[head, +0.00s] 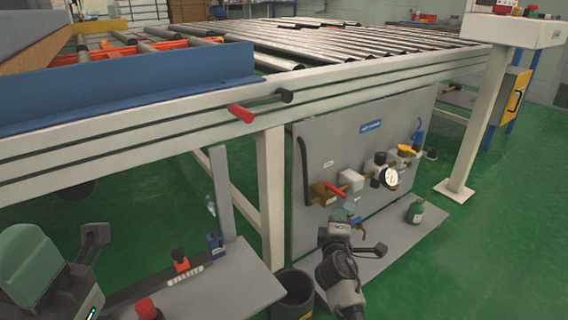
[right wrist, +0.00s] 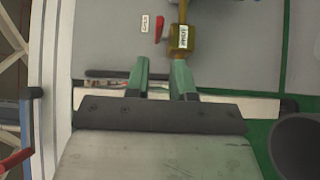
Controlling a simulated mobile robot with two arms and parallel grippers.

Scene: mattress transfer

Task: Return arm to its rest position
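My right gripper (head: 345,222) is low in front of the grey valve panel (head: 300,240), below the brass valve with the red lever. In the right wrist view its two green fingers (right wrist: 161,80) are apart with nothing between them. The brass valve (right wrist: 179,38) and red lever (right wrist: 159,28) show just beyond the fingertips, apart from them as far as I can tell. My left arm (head: 40,270) is folded at the lower left of the head view, and its fingers are hidden.
A roller conveyor (head: 330,42) on a white frame stands above the panel. A dark bin (head: 293,296) stands below, and a green bottle (head: 416,211) sits on the low shelf. Green floor is open at the right.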

